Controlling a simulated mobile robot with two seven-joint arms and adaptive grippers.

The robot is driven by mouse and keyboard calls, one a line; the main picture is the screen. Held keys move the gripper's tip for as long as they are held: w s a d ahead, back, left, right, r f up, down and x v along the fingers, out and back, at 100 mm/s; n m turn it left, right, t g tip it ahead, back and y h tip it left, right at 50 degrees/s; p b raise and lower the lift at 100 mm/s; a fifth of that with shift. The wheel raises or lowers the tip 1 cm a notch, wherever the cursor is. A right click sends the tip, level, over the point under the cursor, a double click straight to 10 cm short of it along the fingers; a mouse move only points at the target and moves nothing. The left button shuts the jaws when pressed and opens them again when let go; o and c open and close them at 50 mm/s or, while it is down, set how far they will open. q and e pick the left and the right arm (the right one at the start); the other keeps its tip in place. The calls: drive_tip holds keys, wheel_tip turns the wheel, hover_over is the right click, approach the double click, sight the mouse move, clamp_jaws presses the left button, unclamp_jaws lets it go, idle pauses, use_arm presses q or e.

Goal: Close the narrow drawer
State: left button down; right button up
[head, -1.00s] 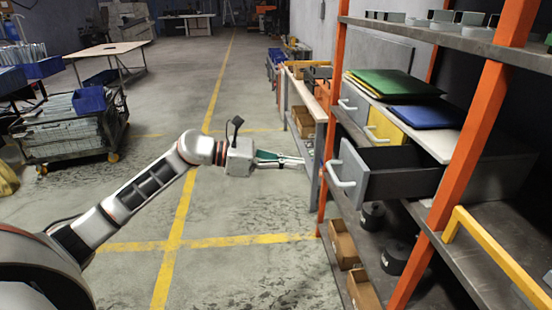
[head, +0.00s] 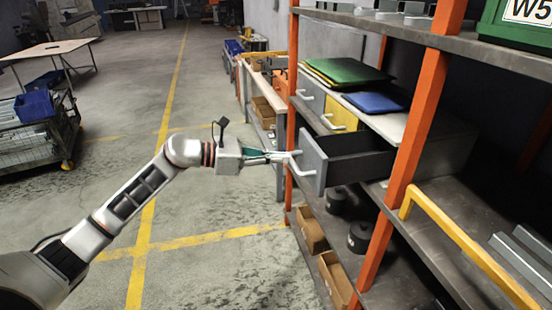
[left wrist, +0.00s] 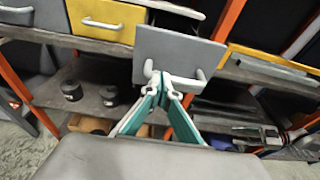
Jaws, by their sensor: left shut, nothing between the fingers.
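The open drawer has a grey front (head: 313,163) and a dark inside (head: 358,160). It sticks out of the cabinet on the shelf. Its pale handle (head: 298,165) faces my left gripper (head: 289,155). In the left wrist view the drawer front (left wrist: 180,53) is straight ahead, with its handle (left wrist: 188,83) low on it. My left gripper (left wrist: 158,74) is shut and empty, its tips at the left end of the handle; whether they touch it I cannot tell.
A yellow drawer (head: 340,113) and a grey drawer (head: 309,92) sit beside the open one and look shut. Green and blue folders (head: 374,102) lie on the cabinet. Orange posts (head: 413,130) and a yellow rail (head: 462,240) stand nearby.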

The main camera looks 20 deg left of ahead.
sight(344, 147)
use_arm(q)
drive_tip(key=r+b+x, duration=0.1)
drive_tip(key=x, duration=0.5)
drive_tip(key=r+b+x, duration=0.1)
drive_tip(key=x, duration=0.5)
drive_tip(key=r+b+x, duration=0.1)
drive_tip(key=x, duration=0.5)
drive_tip(key=shift+w+d+r, duration=0.25)
drive_tip(key=shift+w+r, duration=0.05)
drive_tip(key=shift+w, duration=0.05)
drive_tip(key=shift+w+d, duration=0.2)
drive_tip(key=shift+d, duration=0.05)
drive_tip(key=shift+w+d+r, duration=0.1)
drive_tip(key=shift+r, duration=0.15)
